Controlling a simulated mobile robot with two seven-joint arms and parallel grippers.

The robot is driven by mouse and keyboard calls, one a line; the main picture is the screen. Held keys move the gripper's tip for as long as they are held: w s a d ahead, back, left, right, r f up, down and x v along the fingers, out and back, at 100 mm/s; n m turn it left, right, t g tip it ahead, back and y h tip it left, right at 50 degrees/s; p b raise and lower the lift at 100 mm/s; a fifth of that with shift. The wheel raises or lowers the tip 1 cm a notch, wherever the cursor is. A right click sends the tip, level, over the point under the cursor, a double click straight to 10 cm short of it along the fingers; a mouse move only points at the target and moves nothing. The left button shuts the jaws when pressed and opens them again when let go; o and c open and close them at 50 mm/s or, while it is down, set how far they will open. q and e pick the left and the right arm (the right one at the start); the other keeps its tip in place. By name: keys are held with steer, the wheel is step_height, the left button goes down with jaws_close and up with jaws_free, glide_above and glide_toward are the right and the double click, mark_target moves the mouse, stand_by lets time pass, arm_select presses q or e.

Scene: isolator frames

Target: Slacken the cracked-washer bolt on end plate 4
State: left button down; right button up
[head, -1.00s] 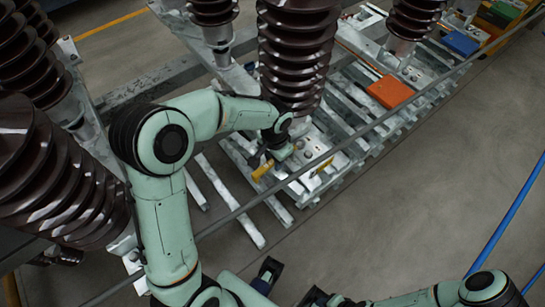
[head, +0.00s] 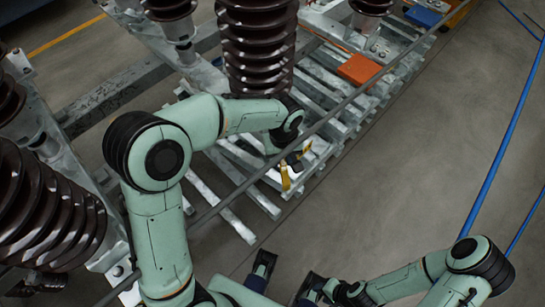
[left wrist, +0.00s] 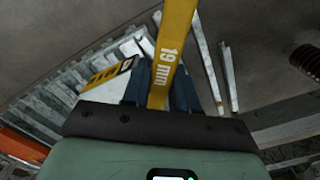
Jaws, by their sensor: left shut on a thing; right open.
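My left gripper (head: 291,160) is shut on a yellow spanner (head: 285,178) beside the foot of the middle brown ribbed insulator. In the left wrist view the spanner (left wrist: 172,48) is marked "19 mm" and stands between the two dark blue fingers of my left gripper (left wrist: 160,88). Its far end runs out of the top of that view. A pale end plate (left wrist: 108,78) with a yellow-and-black label lies just beyond the fingers. I cannot make out its number, or any cracked-washer bolt. My right gripper (head: 285,280) is open and empty over the floor at the bottom.
A thin grey rail (head: 250,180) crosses in front of the slatted metal frame (head: 235,215). Ribbed insulators (head: 255,50) stand behind and left. An orange box (head: 359,69) and a blue box (head: 424,16) sit on the frame. A blue line (head: 497,150) crosses open floor at right.

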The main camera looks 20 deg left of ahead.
arm_select(q)
steer(key=shift+w+d+r+n, duration=0.1)
steer(key=shift+w+d+n, duration=0.4)
steer(key=shift+d+n, duration=0.15)
step_height(320, 180, up, 2)
steer(key=shift+a+r+p, duration=0.1)
steer(key=shift+p, duration=0.85)
